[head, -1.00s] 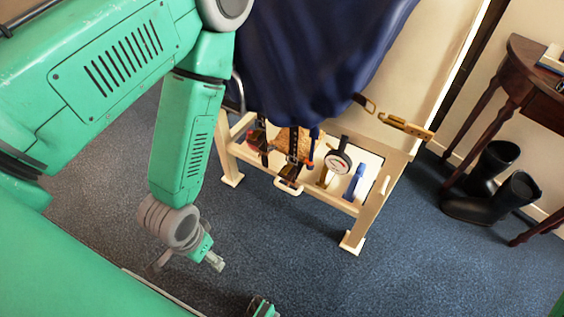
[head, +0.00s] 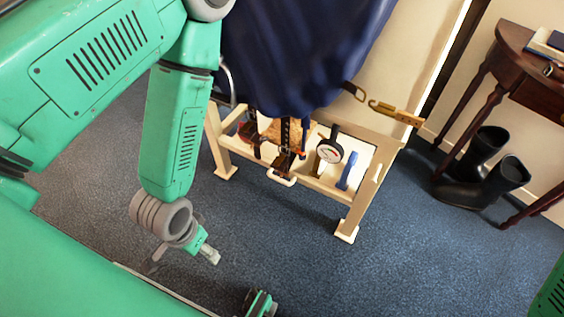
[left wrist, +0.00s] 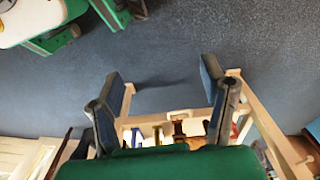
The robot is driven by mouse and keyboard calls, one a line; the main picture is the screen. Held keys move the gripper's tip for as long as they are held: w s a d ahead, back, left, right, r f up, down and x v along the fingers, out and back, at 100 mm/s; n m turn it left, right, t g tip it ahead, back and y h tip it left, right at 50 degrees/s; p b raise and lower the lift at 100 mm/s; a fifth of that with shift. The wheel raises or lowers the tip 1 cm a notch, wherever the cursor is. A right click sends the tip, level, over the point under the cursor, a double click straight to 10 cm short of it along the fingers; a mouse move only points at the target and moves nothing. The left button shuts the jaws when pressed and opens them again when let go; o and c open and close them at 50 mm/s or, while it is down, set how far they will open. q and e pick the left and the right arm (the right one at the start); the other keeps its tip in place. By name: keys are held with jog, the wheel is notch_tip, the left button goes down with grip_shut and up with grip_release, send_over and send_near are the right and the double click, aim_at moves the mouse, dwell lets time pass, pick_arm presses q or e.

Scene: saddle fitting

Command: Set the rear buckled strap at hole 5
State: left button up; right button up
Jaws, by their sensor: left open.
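A navy cloth (head: 300,50) hangs over a pale wooden stand (head: 355,210). A dark strap (head: 285,135) hangs below the cloth at the stand's front. A brass buckle frame (head: 355,92) on a short dark strap and a brass bar (head: 395,112) show to the right. I cannot tell which strap is the rear one, and no holes can be read. My left gripper (head: 208,254) is low over the carpet, left of the stand and apart from it. In the left wrist view its fingers (left wrist: 163,92) are spread and empty, with the stand beyond. My right gripper is not in view.
A round dial gauge (head: 330,152) and a blue item (head: 348,170) are at the stand's low shelf. Black boots (head: 480,170) stand by a dark wooden table (head: 510,75) at right. The carpet (head: 400,270) before the stand is clear.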

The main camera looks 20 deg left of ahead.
pick_arm(q)
jog(key=t+h+b, duration=0.2)
jog(key=t+b, duration=1.1)
jog(key=t, duration=0.4)
send_near(276, 169)
jog(key=shift+m, duration=0.4)
jog(key=w+b, duration=0.1)
jog(key=w, duration=0.2)
jog(key=w+b, duration=0.2)
jog(key=w, duration=0.1)
jog(key=w+d+b, duration=0.1)
jog(key=w, duration=0.2)
jog(key=shift+w+f+b, duration=0.2)
jog(key=shift+f+b, duration=0.05)
jog(key=shift+b, duration=0.1)
jog(key=shift+w+d+r, duration=0.1)
jog(key=shift+w, duration=0.65)
